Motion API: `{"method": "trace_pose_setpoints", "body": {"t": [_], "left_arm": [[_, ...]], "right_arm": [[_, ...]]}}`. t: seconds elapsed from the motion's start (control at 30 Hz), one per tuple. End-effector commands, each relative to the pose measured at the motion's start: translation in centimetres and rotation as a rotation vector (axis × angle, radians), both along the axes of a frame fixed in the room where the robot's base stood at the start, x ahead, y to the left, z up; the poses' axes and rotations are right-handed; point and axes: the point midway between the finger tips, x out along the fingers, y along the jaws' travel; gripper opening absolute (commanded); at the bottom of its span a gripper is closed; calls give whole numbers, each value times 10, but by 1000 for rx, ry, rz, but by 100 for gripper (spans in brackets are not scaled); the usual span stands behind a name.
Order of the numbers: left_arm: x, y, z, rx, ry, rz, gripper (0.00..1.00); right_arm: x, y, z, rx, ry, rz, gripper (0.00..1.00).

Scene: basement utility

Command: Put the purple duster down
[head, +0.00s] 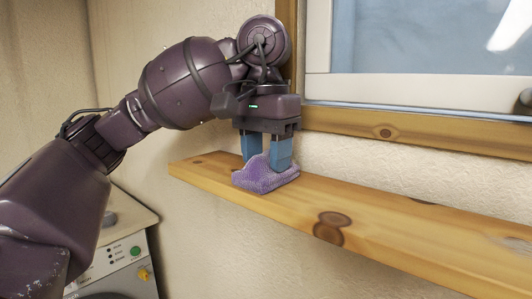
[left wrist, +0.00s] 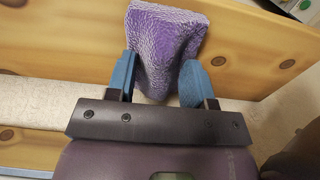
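The purple duster (head: 262,181) is a fuzzy cloth block at the left part of the wooden shelf (head: 380,235) under the window. Its underside appears to touch the shelf top. My left gripper (head: 267,154) is above it, pointing down, with its blue fingers on either side of the raised part of the duster. In the left wrist view the duster (left wrist: 165,45) sits between the two fingers (left wrist: 158,80), which are apart; the cloth touches or nearly touches both. Whether they grip it I cannot tell. My right gripper is not in view.
A window with a wooden frame (head: 400,130) is behind the shelf. A white machine with knobs (head: 120,268) stands below at the lower left. The shelf is clear to the right of the duster.

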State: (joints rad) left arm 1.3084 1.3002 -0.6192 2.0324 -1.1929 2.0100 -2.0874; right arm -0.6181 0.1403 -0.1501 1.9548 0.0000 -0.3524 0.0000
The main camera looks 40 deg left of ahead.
Motion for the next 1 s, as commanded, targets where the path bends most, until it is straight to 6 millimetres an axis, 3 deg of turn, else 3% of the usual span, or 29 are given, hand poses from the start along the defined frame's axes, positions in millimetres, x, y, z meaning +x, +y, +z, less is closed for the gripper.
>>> {"method": "trace_pose_setpoints", "body": {"t": [0.47, 1.0], "left_arm": [[0, 0, 10, 0, -3, 1, 51], [0, 0, 65, 0, -2, 1, 51]], "right_arm": [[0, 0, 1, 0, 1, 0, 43], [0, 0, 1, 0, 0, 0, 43]]}}
